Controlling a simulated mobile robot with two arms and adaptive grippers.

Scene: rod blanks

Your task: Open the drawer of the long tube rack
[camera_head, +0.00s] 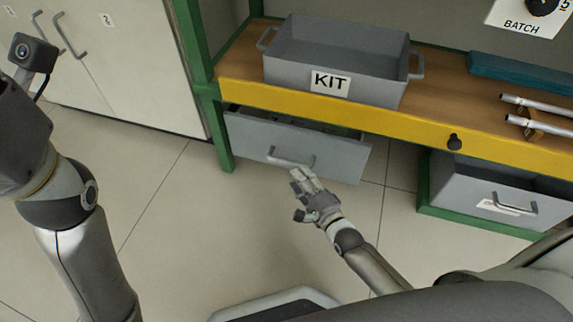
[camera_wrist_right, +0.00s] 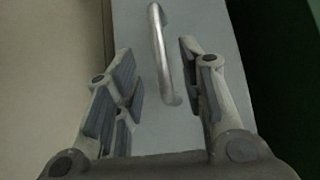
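A grey drawer (camera_head: 270,138) with a bar handle (camera_head: 290,161) sits low under the left part of the bench. It stands partly out, with a dark gap showing above its front. My right gripper (camera_head: 303,178) is at this handle. In the right wrist view, the gripper (camera_wrist_right: 157,58) is open, with its fingers on either side of the metal handle (camera_wrist_right: 160,50) and a gap to each. The handle runs lengthwise between them against the grey drawer front (camera_wrist_right: 205,25). Whether a tube rack belongs to this drawer cannot be told. My left arm is at the left; its gripper is out of view.
A grey KIT bin (camera_head: 335,62) stands on the yellow-edged bench (camera_head: 300,106). Metal rods (camera_head: 540,127) lie at the bench's right. Another grey drawer or bin (camera_head: 470,192) with a handle is low at right. White cabinets (camera_head: 120,60) stand at left. The floor in front is clear.

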